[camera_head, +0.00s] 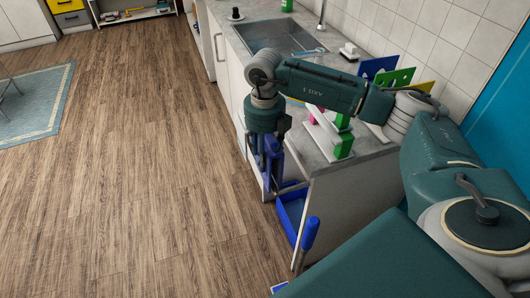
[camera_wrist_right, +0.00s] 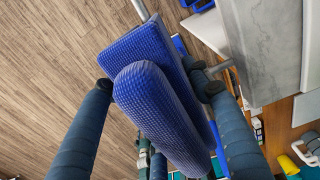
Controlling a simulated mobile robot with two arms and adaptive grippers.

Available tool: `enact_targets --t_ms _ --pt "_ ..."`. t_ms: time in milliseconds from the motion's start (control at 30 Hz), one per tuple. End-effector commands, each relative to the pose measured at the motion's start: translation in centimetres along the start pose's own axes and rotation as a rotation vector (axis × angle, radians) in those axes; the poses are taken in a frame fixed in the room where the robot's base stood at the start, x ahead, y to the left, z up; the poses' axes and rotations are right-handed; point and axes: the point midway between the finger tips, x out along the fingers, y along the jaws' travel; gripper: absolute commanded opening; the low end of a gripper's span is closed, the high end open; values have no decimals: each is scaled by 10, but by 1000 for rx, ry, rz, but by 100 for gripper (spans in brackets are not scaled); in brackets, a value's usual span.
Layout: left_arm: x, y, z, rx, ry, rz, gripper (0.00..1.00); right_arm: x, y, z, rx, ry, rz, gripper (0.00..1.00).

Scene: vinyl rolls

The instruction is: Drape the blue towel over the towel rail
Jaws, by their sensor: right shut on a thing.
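The blue towel (camera_wrist_right: 160,115) has a ribbed weave and shows as two thick folded layers in the right wrist view. My right gripper (camera_wrist_right: 160,88) is shut on it, one finger on each side. In the head view, the right gripper (camera_head: 264,164) points down beside the counter's front, and the towel (camera_head: 275,154) shows as a small blue patch by its fingers. A metal bar (camera_wrist_right: 141,10), which may be part of the towel rail, shows by the towel's upper end. I cannot tell whether the towel touches it. My left gripper is out of view.
A blue open tray (camera_head: 291,214) and an upright blue piece (camera_head: 310,233) are low at the counter's end. The grey countertop (camera_head: 375,143) holds a green and white rack (camera_head: 335,135) near the arm. The wooden floor (camera_head: 150,170) to the left is clear.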

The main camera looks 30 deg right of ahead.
Motion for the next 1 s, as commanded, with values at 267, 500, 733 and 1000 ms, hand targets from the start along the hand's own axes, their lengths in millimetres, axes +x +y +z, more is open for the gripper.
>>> enact_targets --t_ms 267,500,733,1000 --pt "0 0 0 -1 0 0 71 0 0 -1 0 3 -1 20" --pt "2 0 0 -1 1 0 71 3 0 -1 0 4 -1 20" --pt "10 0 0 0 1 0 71 14 0 -2 0 5 -1 20" --pt "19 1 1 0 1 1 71 28 0 -2 -1 6 -2 20"
